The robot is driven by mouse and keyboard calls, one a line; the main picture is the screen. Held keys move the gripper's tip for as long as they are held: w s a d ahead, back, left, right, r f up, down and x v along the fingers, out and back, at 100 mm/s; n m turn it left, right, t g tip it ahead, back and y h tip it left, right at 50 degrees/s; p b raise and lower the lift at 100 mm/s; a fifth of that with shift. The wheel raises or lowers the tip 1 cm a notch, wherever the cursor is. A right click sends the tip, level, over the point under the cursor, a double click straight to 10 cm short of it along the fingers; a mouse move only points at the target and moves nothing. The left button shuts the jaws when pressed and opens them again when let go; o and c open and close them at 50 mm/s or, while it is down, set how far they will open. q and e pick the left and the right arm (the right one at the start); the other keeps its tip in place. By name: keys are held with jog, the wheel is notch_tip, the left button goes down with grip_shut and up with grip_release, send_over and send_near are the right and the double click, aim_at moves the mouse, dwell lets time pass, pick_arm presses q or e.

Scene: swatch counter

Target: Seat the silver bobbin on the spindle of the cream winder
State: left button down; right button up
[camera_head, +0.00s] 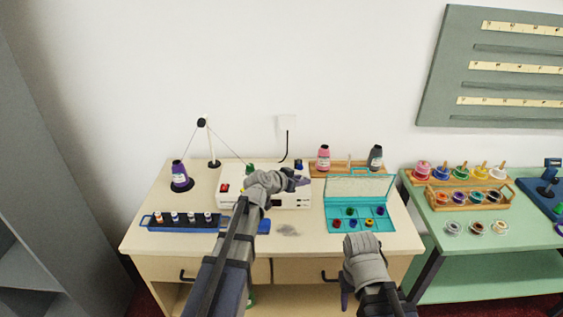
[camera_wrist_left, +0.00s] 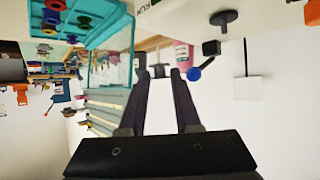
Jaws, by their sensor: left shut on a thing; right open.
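The cream winder (camera_head: 230,197) stands on the cream desk, with a red switch at its front left. My left gripper (camera_head: 300,182) is over its right part and hides much of its top. In the left wrist view, my left gripper (camera_wrist_left: 164,72) is shut on a small grey thing that looks like the silver bobbin (camera_wrist_left: 159,70), mostly hidden between the fingertips. A black disc with a short post (camera_wrist_left: 223,17), apparently the spindle, stands on the winder's top, apart from the fingertips. My right gripper (camera_head: 345,300) is open, low at the desk's front edge.
A teal case (camera_head: 333,214) with coloured bobbins lies open right of the winder. A thread stand (camera_head: 214,163) and purple cone (camera_head: 179,172) stand at left. A blue bobbin rack (camera_head: 160,226) lies in front. Bottles stand behind. A green table (camera_head: 430,262) adjoins at right.

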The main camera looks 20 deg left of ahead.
pick_arm(q)
jog(key=shift+n+t+y, duration=0.3)
jog(key=shift+n+y, duration=0.4)
jog(key=w+a, duration=0.1)
jog(key=a, duration=0.1)
jog(key=w+a+r, duration=0.1)
jog(key=a, duration=0.2)
jog(key=w+a, duration=0.1)
jog(key=a, duration=0.1)
jog(key=shift+w+a+r+p, duration=0.1)
jog(key=shift+a+r+p, duration=0.1)
jog(key=shift+a+p, duration=0.15)
jog(key=shift+f, duration=0.3)
jog(key=shift+d+f+b, duration=0.1)
jog(key=shift+f+b, duration=2.5)
jog(key=shift+b, duration=0.3)
jog(key=c, duration=0.5)
grip_release()
jog(key=shift+c, duration=0.2)
